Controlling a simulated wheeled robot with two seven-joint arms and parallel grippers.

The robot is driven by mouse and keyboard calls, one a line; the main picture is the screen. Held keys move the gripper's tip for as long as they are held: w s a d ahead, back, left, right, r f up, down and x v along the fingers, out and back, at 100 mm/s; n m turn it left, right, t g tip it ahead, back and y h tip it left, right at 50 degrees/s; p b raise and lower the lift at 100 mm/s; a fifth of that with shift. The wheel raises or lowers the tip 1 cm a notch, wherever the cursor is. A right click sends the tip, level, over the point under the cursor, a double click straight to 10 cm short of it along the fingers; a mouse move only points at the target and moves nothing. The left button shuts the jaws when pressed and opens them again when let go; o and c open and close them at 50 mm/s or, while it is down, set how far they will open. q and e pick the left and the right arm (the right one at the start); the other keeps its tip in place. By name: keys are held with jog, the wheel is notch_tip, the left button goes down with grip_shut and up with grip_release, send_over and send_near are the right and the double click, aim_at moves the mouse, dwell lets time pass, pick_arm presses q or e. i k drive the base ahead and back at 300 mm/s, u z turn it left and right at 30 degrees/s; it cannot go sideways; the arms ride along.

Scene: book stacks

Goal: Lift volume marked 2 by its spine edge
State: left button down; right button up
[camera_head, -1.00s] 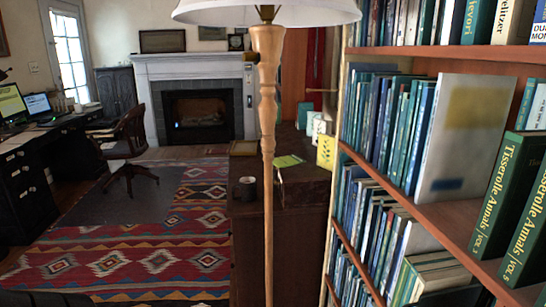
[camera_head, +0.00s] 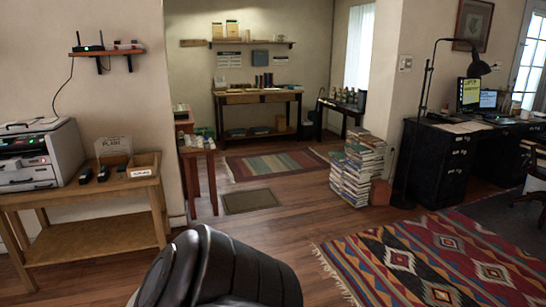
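The volume marked 2 is not in the head view now, nor is the bookshelf with the green "Tisserolle Annals" volumes. Stacked books (camera_head: 358,170) stand in floor piles by the wall corner, but they are too small to read. Neither my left gripper nor my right gripper is in view, so what they hold cannot be seen.
A black, rounded, padded shape (camera_head: 225,270), apparently a chair back, fills the near bottom. A wooden table (camera_head: 95,215) with a printer (camera_head: 38,158) stands left. A patterned rug (camera_head: 430,262) and black desk (camera_head: 440,165) are right. Bare floor (camera_head: 275,225) lies between.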

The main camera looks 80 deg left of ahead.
aim_at(357, 148)
jog(key=u, duration=1.8)
jog(key=i, duration=0.3)
jog(key=u, duration=1)
jog(key=i, duration=1.95)
jog(key=u, duration=0.45)
jog(key=i, duration=2.6)
jog(key=z, duration=1.45)
jog(key=i, duration=1.35)
jog(key=z, duration=1.05)
